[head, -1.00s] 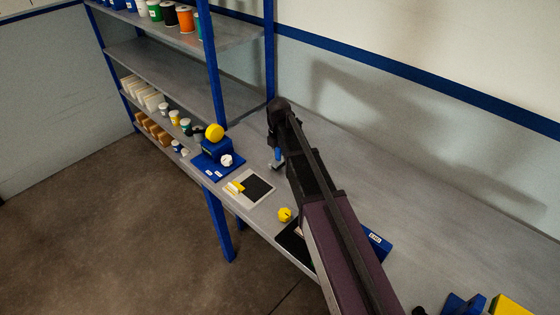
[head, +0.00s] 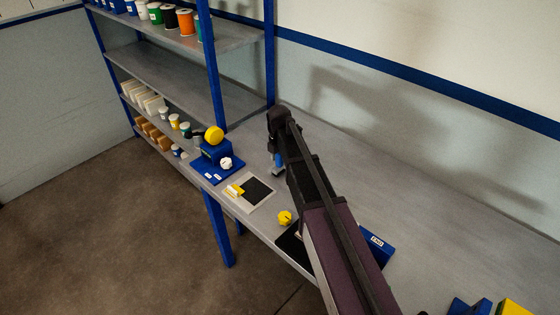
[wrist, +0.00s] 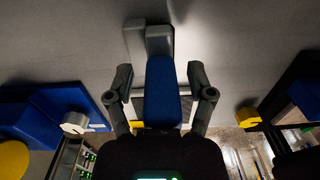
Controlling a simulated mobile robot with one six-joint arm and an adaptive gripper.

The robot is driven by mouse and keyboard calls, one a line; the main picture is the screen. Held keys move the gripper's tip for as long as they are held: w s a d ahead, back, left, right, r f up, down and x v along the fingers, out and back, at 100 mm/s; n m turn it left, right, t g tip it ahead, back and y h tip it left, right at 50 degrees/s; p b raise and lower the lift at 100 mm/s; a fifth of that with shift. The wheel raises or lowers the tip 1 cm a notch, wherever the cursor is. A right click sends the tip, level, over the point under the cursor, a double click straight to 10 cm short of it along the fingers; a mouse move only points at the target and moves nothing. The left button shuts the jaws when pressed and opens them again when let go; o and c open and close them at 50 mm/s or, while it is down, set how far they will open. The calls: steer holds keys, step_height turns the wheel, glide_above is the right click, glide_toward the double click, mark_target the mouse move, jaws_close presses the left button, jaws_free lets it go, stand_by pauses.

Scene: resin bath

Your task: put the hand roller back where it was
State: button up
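The hand roller shows in the head view as a blue handle (head: 277,160) with a grey end below it, at the bench beyond the dark square plate. In the wrist view its blue handle (wrist: 161,95) lies between my two fingers, and its grey head (wrist: 157,40) is past the fingertips against the bench. My gripper (wrist: 160,76) is open around the handle, with a narrow gap visible on each side. In the head view my gripper (head: 277,150) is just above the roller and partly hides it. I cannot tell whether the roller rests fully on the bench.
A blue stand (head: 215,151) with a yellow disc and a white knob stands to the left. A framed dark plate (head: 259,190), a yellow piece (head: 285,217) and a blue labelled box (head: 375,248) are nearer. The bench (head: 340,150) behind my arm is clear.

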steer(key=shift+r, duration=0.15)
step_height(320, 180, up, 12)
steer(key=p, duration=1.2)
stand_by(0.4)
stand_by(0.6)
steer(key=shift+s+d+m, duration=0.4)
steer(key=shift+s+m, duration=0.1)
steer(key=shift+m, duration=0.1)
steer(key=s+d+m, duration=0.7)
steer(key=s+m, duration=0.3)
steer(key=m, duration=0.3)
steer(key=s+d+m, duration=0.7)
steer(key=s+m, duration=0.3)
steer(key=m, duration=0.2)
steer(key=shift+m, duration=0.4)
steer(key=shift+a, duration=0.1)
